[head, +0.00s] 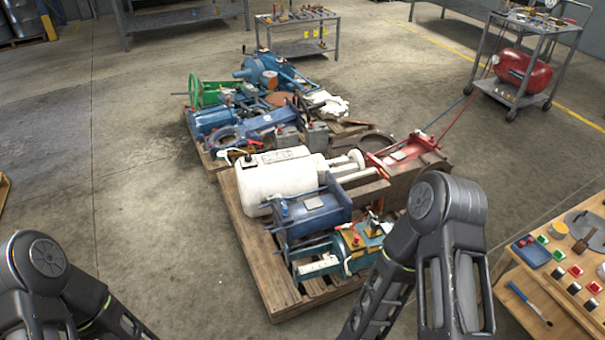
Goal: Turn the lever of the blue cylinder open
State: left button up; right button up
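A dark blue cylinder (318,222) lies on its side on the near wooden pallet (262,268), in front of a white tank (272,182). A small red part shows near the blue cylinder's left end; I cannot tell whether it is the lever or how it is turned. Another blue cylinder (211,121) lies on the far pallet. A teal machine (352,252) with small red parts on top sits at the front of the near pallet. My two arms show at the bottom left and bottom right, bent, with both grippers outside the view.
A red machine (403,155) lies at the near pallet's right. A wooden table (520,305) with buttons and tools stands at the lower right. A cart (518,95) with a red compressor (524,71) stands at the upper right. The floor left of the pallets is clear.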

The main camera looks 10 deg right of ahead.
aim_at(275, 198)
jog(key=i+l+z, duration=0.1)
jog(key=i, duration=0.25)
jog(key=z, duration=0.9)
jog(key=i+j+z, duration=0.15)
jog(key=j+z, duration=1.2)
jog(key=j, duration=0.65)
jog(key=k+j+z, duration=0.1)
jog(key=j, duration=0.65)
jog(key=k, duration=0.05)
